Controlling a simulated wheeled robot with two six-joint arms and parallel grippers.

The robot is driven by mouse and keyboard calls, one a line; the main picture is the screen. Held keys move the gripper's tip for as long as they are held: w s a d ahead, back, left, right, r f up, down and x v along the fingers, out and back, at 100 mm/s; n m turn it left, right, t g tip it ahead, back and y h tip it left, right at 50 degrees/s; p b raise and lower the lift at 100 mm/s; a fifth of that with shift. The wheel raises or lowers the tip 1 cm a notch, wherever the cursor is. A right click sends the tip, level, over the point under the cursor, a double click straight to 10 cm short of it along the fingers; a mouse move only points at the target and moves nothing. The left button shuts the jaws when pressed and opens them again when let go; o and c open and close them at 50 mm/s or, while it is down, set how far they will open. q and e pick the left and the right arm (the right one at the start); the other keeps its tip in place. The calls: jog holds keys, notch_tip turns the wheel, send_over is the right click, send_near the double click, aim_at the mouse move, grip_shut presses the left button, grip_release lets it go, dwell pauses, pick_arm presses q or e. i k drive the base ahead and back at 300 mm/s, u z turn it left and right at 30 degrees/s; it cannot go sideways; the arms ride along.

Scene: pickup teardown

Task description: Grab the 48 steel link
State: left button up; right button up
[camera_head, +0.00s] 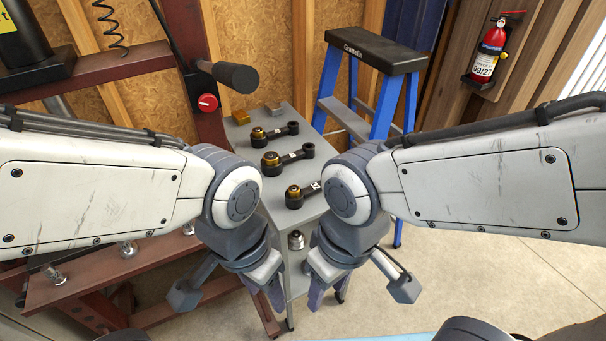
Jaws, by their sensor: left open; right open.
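Three dark links with brass-coloured ends lie in a row on a grey cart top (243,133). The far link (275,134) and the middle link (287,157) show whole. The near link (302,192) is partly hidden behind my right arm. Each has a small white marking, too small to read surely, so I cannot tell which is the 48 steel link. My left gripper (273,296) is open and empty, pointing down at the cart's near left side. My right gripper (318,296) is open and empty, pointing down to its right. Both are nearer to me than the links.
A metal part (296,240) sits on a lower shelf. A dark red press frame (110,75) stands left, a blue stepladder (388,100) behind right. Open floor (500,290) lies right.

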aim_at(308, 150)
jog(key=z, duration=1.9)
jog(key=i, duration=1.7)
jog(key=u, duration=3.05)
jog(key=i, duration=0.5)
jog(key=u, duration=0.1)
